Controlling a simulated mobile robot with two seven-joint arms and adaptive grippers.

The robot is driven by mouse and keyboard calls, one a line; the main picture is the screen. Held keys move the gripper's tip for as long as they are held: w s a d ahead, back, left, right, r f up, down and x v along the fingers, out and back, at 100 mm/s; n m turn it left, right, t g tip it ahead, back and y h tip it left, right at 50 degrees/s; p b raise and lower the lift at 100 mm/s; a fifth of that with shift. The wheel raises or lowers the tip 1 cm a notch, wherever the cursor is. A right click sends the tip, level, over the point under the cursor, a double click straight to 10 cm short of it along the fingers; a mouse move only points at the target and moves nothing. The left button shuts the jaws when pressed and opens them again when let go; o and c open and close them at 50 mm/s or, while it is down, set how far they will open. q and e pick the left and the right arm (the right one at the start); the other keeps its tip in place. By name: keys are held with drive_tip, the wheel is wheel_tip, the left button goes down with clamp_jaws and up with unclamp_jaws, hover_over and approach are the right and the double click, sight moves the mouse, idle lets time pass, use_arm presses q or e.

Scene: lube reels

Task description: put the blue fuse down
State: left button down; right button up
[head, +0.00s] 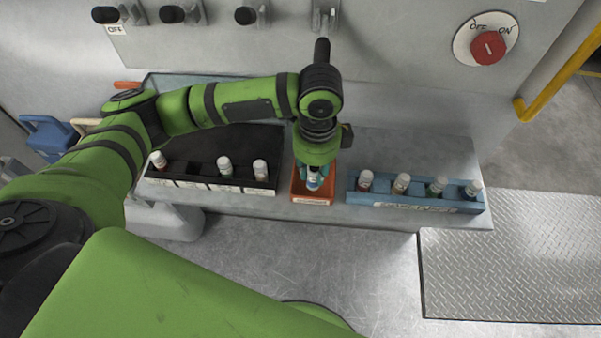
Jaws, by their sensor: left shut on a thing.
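My left gripper (314,172) points down at the small orange bin (313,201) in the middle of the shelf. It is shut on the blue fuse (314,184), which shows as a small blue and white piece between the fingers. The fuse is over or inside the bin; I cannot tell whether it touches the bottom. The gripper and wrist hide the bin's back part. My right gripper is not in view.
Left of the bin, a black rack (208,184) holds several white-capped fuses. Right of it, a blue rack (415,200) holds several more. Bare shelf (330,212) separates them. A panel with black levers and a red OFF/ON knob (488,47) stands behind.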

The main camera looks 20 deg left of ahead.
use_arm(q)
drive_tip(key=a+f, duration=0.2)
drive_tip(key=f, duration=0.1)
drive_tip(key=a+f+p, duration=0.1)
drive_tip(key=f, duration=0.1)
drive_tip(key=shift+w+a, duration=0.2)
drive_tip(key=shift+w, duration=0.05)
drive_tip(key=shift+f, duration=0.55)
drive_tip(key=c, duration=1)
unclamp_jaws()
drive_tip(key=shift+f, duration=0.15)
wheel_tip(320, 180, up, 12)
drive_tip(key=b, duration=0.1)
drive_tip(key=shift+r, duration=0.2)
